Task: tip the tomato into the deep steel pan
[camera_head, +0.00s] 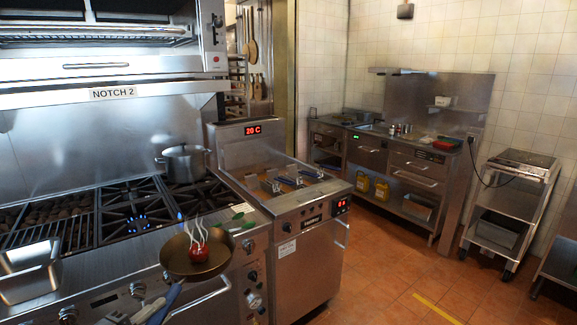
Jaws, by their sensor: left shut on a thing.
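A red tomato (198,251) sits in a shallow brown frying pan (178,262), with pale wisps of steam rising from it. The frying pan is near the front edge of the range and looks roughly level. My left gripper (158,312) is at the bottom of the view, shut on the frying pan's handle. A steel pot with a lid or rim and side handles (182,165), which looks like the deep steel pan, stands at the back right of the range. It is behind the frying pan and apart from it; its inside is hidden. My right gripper is not in view.
Blue flame burns on a front burner (138,221) of the range, left of the frying pan. A fryer (310,222) with blue-handled baskets adjoins the range. Open tiled floor (400,275) lies beyond.

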